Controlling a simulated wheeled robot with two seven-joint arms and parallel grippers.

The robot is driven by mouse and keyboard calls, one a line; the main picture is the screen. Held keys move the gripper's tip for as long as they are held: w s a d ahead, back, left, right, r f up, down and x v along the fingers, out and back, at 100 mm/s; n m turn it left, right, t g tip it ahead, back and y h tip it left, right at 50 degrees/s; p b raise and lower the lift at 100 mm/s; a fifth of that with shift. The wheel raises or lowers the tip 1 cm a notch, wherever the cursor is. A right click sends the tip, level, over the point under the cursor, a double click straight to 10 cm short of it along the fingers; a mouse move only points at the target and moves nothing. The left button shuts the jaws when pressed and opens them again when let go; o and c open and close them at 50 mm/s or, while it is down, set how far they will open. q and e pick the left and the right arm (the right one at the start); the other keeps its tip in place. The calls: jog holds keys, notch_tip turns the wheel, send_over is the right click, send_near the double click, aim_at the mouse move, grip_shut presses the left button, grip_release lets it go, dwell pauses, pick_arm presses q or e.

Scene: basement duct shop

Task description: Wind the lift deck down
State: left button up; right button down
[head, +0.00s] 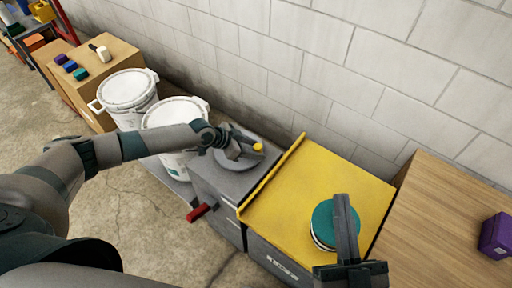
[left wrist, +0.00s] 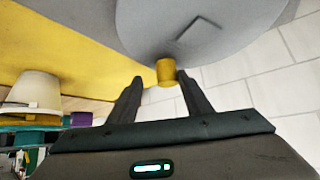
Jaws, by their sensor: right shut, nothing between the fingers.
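The lift deck (head: 315,185) is a flat yellow platform with a raised left edge, beside a grey cabinet (head: 212,190). A grey hand wheel (head: 232,152) with a yellow knob (head: 258,147) is on top of that cabinet. My left gripper (head: 240,146) is at the wheel. In the left wrist view the knob (left wrist: 165,72) sits between the open fingertips of my left gripper (left wrist: 160,80), close to the right finger with a gap on the left; the wheel (left wrist: 195,30) is above. My right gripper (head: 343,198) is shut and empty, in front of a teal-topped round object (head: 323,222) on the deck.
Two white lidded buckets (head: 127,90) (head: 176,113) stand left of the cabinet. A red handle (head: 200,212) sticks out of the cabinet's front. A wooden surface (head: 445,215) with a purple box (head: 496,236) is at right. A block wall (head: 330,65) runs behind.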

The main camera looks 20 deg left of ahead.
pick_arm(q)
jog(key=s+d+p+v, duration=0.1)
jog(key=s+p+v, duration=0.1)
jog(key=p+v, duration=0.9)
jog(key=shift+d+v, duration=0.25)
jog(key=shift+v, duration=3.15)
jog(key=shift+s, duration=0.1)
jog(key=shift+r, duration=0.15)
